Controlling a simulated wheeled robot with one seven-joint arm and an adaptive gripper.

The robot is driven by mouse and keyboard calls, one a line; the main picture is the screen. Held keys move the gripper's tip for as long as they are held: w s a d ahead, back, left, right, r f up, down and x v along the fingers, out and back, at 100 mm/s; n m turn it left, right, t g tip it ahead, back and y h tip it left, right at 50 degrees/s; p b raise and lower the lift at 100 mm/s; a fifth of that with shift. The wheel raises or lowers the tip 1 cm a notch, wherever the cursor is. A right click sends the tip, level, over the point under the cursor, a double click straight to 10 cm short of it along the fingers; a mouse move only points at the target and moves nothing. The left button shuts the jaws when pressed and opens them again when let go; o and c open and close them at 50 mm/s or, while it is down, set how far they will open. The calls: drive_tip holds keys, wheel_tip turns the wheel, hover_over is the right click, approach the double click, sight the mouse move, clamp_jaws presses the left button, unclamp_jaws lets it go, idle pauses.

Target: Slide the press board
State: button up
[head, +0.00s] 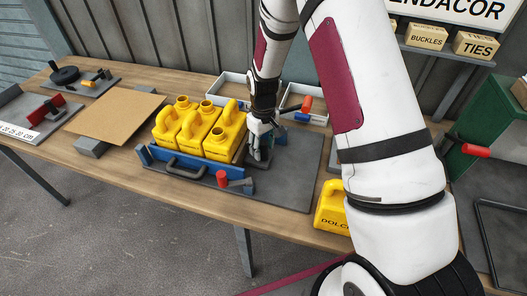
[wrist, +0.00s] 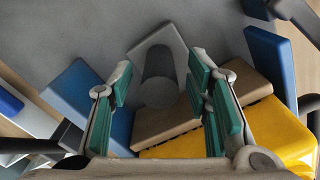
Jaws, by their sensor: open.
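The press board (wrist: 165,125) is a thin brown board in the wrist view. A light grey bracket with a dark round knob (wrist: 160,78) is at its edge. In the head view the board shows only as a thin brown strip beside several yellow jerry cans (head: 203,128), mostly hidden by my gripper. My gripper (head: 261,140) is open and points down just right of the cans. In the wrist view its teal-padded fingers (wrist: 163,72) stand on either side of the knob with gaps. I cannot tell whether either finger touches it.
A blue rail (head: 192,168) with a black handle runs along the front of the cans. A red-knobbed clamp (head: 222,179) stands at its right end. White trays (head: 234,84) lie behind. Another yellow can (head: 331,208) stands at the bench's front right. The grey mat (head: 295,180) is partly bare.

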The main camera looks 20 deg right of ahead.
drive_tip(key=shift+f, duration=1.4)
clamp_jaws()
drive_tip(key=s+d+p, duration=0.1)
drive_tip(key=s+d, duration=0.1)
drive_tip(key=d, duration=0.1)
drive_tip(key=s+d+p, duration=0.1)
drive_tip(key=s+d, duration=0.1)
drive_tip(key=d, duration=0.1)
drive_tip(key=s+d+p, duration=0.1)
drive_tip(key=s+d, duration=0.1)
drive_tip(key=d, duration=0.1)
drive_tip(key=shift+s+d, duration=0.2)
drive_tip(key=shift+s, duration=0.15)
unclamp_jaws()
drive_tip(key=shift+r, duration=0.1)
